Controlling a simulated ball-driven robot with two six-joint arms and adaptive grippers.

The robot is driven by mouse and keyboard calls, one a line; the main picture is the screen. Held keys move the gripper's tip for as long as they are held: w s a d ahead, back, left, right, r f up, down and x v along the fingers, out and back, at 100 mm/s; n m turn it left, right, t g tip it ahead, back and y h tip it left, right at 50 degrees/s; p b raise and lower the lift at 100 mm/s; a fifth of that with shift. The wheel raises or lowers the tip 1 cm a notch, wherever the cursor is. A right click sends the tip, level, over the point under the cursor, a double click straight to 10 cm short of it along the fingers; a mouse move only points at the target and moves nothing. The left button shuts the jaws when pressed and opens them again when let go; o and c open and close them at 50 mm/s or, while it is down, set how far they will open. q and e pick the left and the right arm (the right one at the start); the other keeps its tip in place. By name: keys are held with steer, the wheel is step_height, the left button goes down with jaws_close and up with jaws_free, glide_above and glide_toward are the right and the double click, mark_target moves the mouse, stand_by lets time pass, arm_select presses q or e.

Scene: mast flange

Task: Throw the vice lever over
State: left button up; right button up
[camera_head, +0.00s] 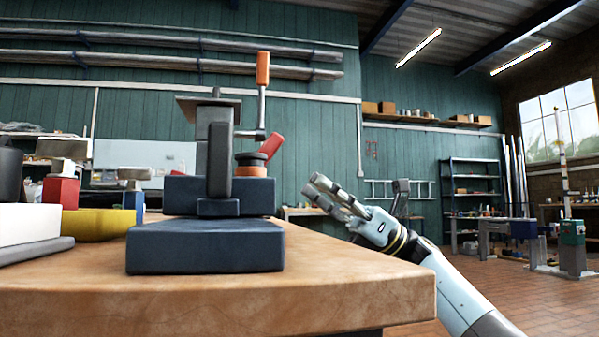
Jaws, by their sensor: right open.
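A vice with a dark blue base (205,246) and a grey upright body (219,160) stands on the wooden bench. Its lever has an orange grip (263,68) on a thin grey rod and points almost straight up, above the right side of the body. A red handle (271,146) tilts up to the right beside an orange and black round part (251,165). My right gripper (314,186) is open and empty, to the right of the vice and below the lever's grip. A clear gap shows between it and the lever. My left gripper is not in view.
The wooden bench top (350,285) is bare at the front right. Left of the vice are a yellow tray (95,222), a red block (61,192) and a white box (28,224). Shelving (472,180) and another workbench stand far behind at right.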

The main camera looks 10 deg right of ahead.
steer(key=shift+d+f, duration=0.25)
steer(key=shift+d, duration=0.15)
